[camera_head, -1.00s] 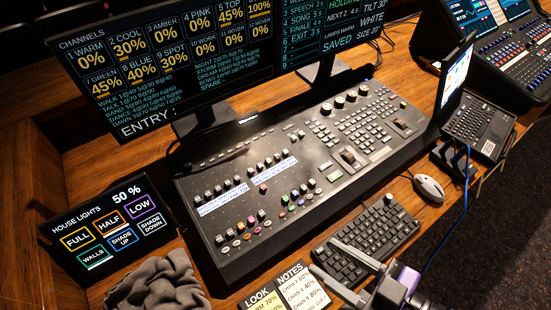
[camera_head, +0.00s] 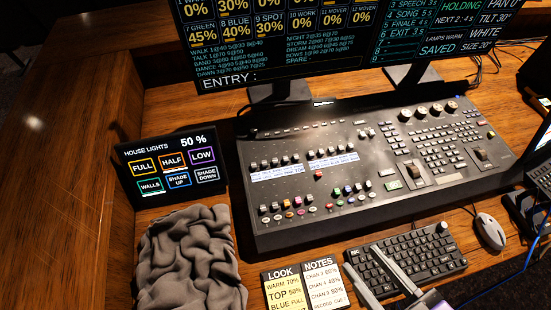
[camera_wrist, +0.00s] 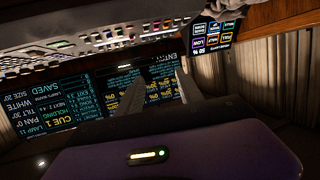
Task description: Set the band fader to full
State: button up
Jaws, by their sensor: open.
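The mixing console (camera_head: 330,222) lies across the desk in the head view. It has an upper row of fader caps above a left label strip (camera_head: 277,173) and a right label strip (camera_head: 333,160). A lower row of coloured caps (camera_head: 300,211) is near its front edge. The label writing is too small to read, so I cannot tell which fader is the band one. My gripper (camera_head: 361,257) is open and empty, over the keyboard in front of the console. The wrist view is tilted and shows part of the console (camera_wrist: 85,35) at the top left.
A black keyboard (camera_head: 425,255), a mouse (camera_head: 489,231) and LOOK and NOTES cards (camera_head: 320,283) lie in front. A grey cloth (camera_head: 190,262) and a house lights panel (camera_head: 172,168) stand left. A large monitor (camera_head: 300,35) is behind. Bare wood is at far left (camera_head: 60,150).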

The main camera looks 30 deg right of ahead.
jog(key=shift+w, duration=0.1)
jog(key=c, duration=0.4)
jog(key=w+r, duration=0.1)
jog(key=w, duration=0.1)
jog(key=w+d+r+t, duration=0.1)
jog(key=w, duration=0.1)
jog(key=w+r+t+h, duration=0.1)
jog(key=w, duration=0.1)
jog(key=shift+w+d+r+m, duration=0.2)
jog(key=shift+d+r+m, duration=0.1)
jog(key=shift+r, duration=0.1)
grip_shut()
jog(key=w+d+r+n+g+p, duration=0.1)
jog(key=w+d+n, duration=0.15)
jog(key=w, duration=0.75)
jog(key=w+d+r+n+g, duration=0.1)
jog(key=w+d+n+g, duration=0.15)
jog(key=w, duration=0.75)
jog(key=s+a+f+n+g+y, duration=0.4)
jog(key=s+a+f+n+g, duration=0.1)
jog(key=n, duration=0.4)
notch_tip(320, 180, down, 3)
jog(key=shift+s+a+r+g, duration=0.1)
jog(key=shift+s+a+g, duration=0.05)
jog(key=shift+s+g, duration=0.55)
